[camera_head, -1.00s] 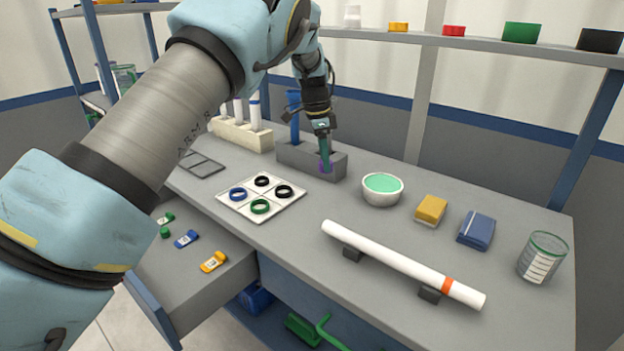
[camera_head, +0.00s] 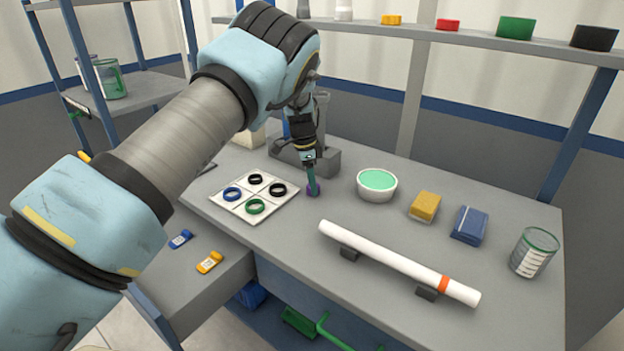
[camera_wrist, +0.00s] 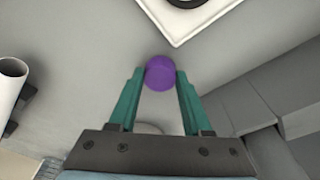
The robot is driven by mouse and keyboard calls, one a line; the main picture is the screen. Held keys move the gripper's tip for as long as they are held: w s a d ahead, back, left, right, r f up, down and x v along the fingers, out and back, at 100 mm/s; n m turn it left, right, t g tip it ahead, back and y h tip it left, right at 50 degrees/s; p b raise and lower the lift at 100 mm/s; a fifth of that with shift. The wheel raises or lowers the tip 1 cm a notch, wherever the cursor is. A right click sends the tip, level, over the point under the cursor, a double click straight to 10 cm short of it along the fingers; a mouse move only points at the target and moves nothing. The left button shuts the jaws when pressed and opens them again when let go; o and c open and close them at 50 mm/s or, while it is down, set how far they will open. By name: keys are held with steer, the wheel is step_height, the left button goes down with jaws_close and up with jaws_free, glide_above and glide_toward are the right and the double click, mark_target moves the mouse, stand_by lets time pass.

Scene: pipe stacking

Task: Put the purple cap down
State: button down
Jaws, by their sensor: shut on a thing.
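The purple cap (camera_wrist: 160,73) is a small round piece held between the two green fingers of my gripper (camera_wrist: 160,86) in the wrist view. In the head view the cap (camera_head: 313,191) shows at the tips of my gripper (camera_head: 312,186), low at the bench top. It is between the white tray of rings and the bowl. I cannot tell whether the cap touches the bench.
The white tray (camera_head: 222,205) with black, blue and green rings lies left of my gripper. A bowl (camera_head: 362,192) of green stuff stands to the right. A grey block (camera_head: 329,163) is behind. A white pipe (camera_head: 390,262) rests on supports in front.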

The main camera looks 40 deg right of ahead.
steer(key=shift+f+b, duration=0.2)
steer(key=shift+b, duration=0.1)
steer(key=shift+c, duration=1.7)
jaws_free()
steer(key=shift+r, duration=0.1)
